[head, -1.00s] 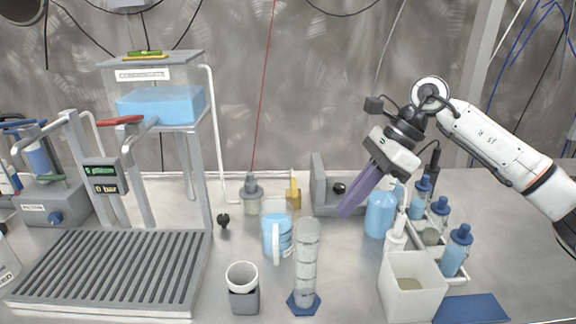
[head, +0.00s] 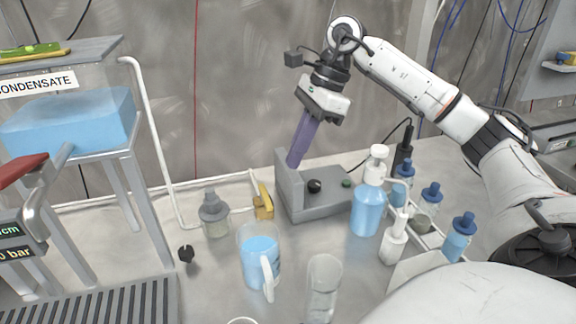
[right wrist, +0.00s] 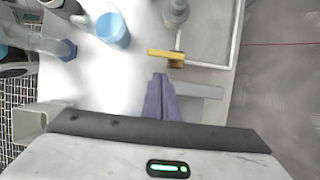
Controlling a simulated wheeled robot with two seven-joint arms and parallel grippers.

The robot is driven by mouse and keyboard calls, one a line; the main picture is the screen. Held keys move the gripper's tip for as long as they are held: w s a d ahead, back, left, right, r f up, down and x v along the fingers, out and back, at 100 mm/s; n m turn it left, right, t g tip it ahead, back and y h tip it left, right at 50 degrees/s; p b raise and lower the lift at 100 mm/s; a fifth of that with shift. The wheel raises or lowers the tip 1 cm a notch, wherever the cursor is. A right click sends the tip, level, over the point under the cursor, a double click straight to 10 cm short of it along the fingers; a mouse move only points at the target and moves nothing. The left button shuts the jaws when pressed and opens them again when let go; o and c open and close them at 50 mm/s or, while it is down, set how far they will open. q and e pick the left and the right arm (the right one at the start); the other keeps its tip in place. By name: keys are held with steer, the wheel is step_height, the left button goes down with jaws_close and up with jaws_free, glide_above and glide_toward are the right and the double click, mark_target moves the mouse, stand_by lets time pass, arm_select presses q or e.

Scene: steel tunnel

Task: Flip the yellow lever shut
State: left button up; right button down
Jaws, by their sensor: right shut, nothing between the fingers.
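The yellow lever (head: 264,202) sits on the white pipe near the back wall, just left of a grey box device. In the right wrist view the lever (right wrist: 166,54) is a yellow bar ahead of my fingertips, lying across the end of a white pipe. My right gripper (head: 294,163) has long purple fingers, shut and empty, pointing down behind the upright of the grey device. In the right wrist view the fingertips (right wrist: 160,76) are close to the lever, with a small gap showing. My left gripper is not in view.
The grey device (head: 322,205) with a black knob stands right of the lever. A glass bottle (head: 215,216) and a jug of blue liquid (head: 259,258) stand left and in front. A pump bottle (head: 368,209) and several blue-capped bottles are right. The condensate tank (head: 70,120) is left.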

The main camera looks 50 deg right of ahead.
mark_target(266, 202)
steer(key=x, duration=0.9)
